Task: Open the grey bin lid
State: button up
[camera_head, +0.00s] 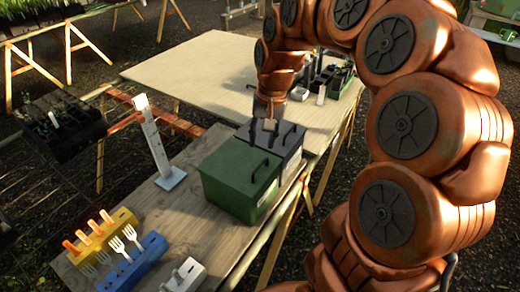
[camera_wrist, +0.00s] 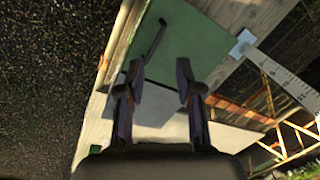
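The grey bin (camera_head: 291,155) stands behind the green bin (camera_head: 236,192) on a wooden table, and its grey lid (camera_head: 282,136) looks closed. A dark handle (camera_head: 290,135) shows on the grey lid. In the head view my gripper (camera_head: 268,122) is over the grey lid; I cannot tell whether it touches. In the wrist view the fingers (camera_wrist: 160,92) are apart, with part of the grey lid (camera_wrist: 162,107) between them. I see nothing gripped. The grey lid's handle is not clear in the wrist view.
The green lid (camera_wrist: 200,45) has a dark handle (camera_wrist: 155,42) close to my fingers. A white upright scale (camera_head: 152,140) stands left of the bins. Yellow and blue racks (camera_head: 135,265) hold tools at the front. A pale plywood table (camera_head: 190,70) lies behind.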

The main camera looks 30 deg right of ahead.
jog(key=shift+s+a+f+n, duration=0.1)
jog(key=shift+s+a+n, duration=0.15)
jog(key=shift+s+a, duration=0.45)
jog(key=shift+s+a+f+n, duration=0.1)
jog(key=shift+s+a+n, duration=0.25)
jog(key=shift+s, duration=0.55)
jog(key=shift+a, duration=0.1)
